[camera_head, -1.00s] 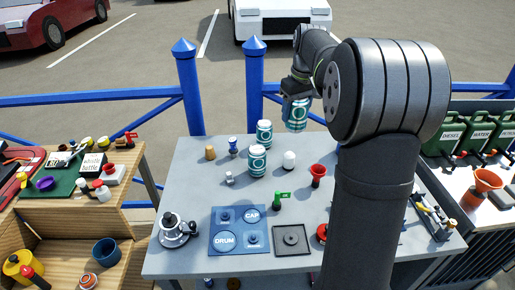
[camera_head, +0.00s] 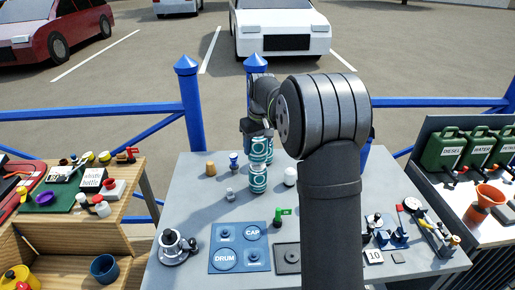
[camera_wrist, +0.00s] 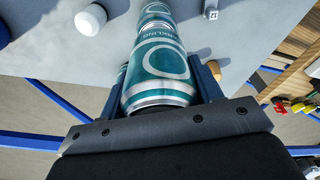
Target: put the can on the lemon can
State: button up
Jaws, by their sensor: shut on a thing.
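My gripper (camera_head: 259,130) is shut on a teal and white can (camera_head: 262,148), held roughly upright. In the wrist view the held can (camera_wrist: 158,75) sits between the two fingers, with part of the lettering "SPARKLING" showing. A similar can (camera_head: 258,180) stands on the grey table, nearer than the held one; it shows at the top of the wrist view (camera_wrist: 155,10). A teal sliver (camera_wrist: 122,76) beside the held can looks like another can, mostly hidden behind it. I cannot read which can is lemon, nor tell the held can's height above the table.
A white rounded item (camera_head: 290,176) stands right of the cans. A tan piece (camera_head: 211,169), a blue piece (camera_head: 233,160) and a small grey piece (camera_head: 230,194) stand to the left. A blue tray (camera_head: 239,262) lies nearer. My arm hides part of the table's right side.

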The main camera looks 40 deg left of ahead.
jog(key=shift+f, duration=0.7)
jog(key=shift+f, duration=0.1)
jog(key=o, duration=1.2)
jog(key=shift+f, duration=0.1)
jog(key=r, duration=0.4)
jog(key=d+r, duration=0.1)
jog(key=r, duration=0.7)
jog(key=shift+s+d+r, duration=0.15)
jog(key=shift+s+d, duration=0.05)
